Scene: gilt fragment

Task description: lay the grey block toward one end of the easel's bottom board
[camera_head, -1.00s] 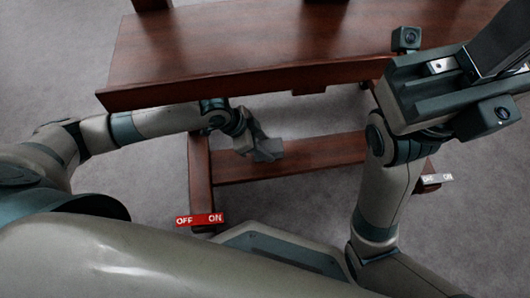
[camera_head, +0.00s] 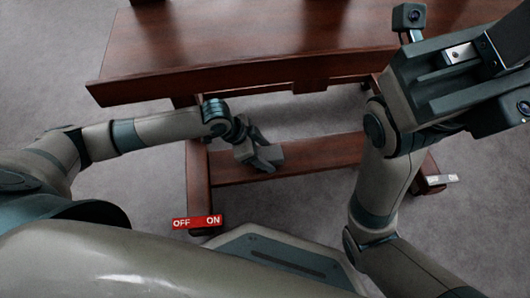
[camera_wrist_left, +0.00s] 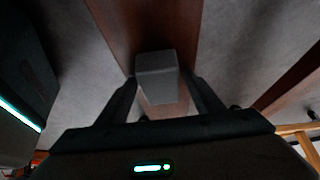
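The grey block (camera_head: 269,158) is at the tips of my left gripper (camera_head: 257,148), over the left part of the easel's bottom board (camera_head: 325,155). In the left wrist view the block (camera_wrist_left: 157,75) sits between the two fingertips of my left gripper (camera_wrist_left: 160,82), which appear to press its sides. The reddish-brown board (camera_wrist_left: 125,20) runs behind and under the block. I cannot tell whether the block touches the board. My right gripper (camera_head: 480,70) is raised at the upper right; its fingers do not show clearly.
The left foot (camera_head: 199,190) carries a red OFF/ON label (camera_head: 197,222); a pale label (camera_head: 441,180) lies on the right foot. The board's middle and right parts look bare.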

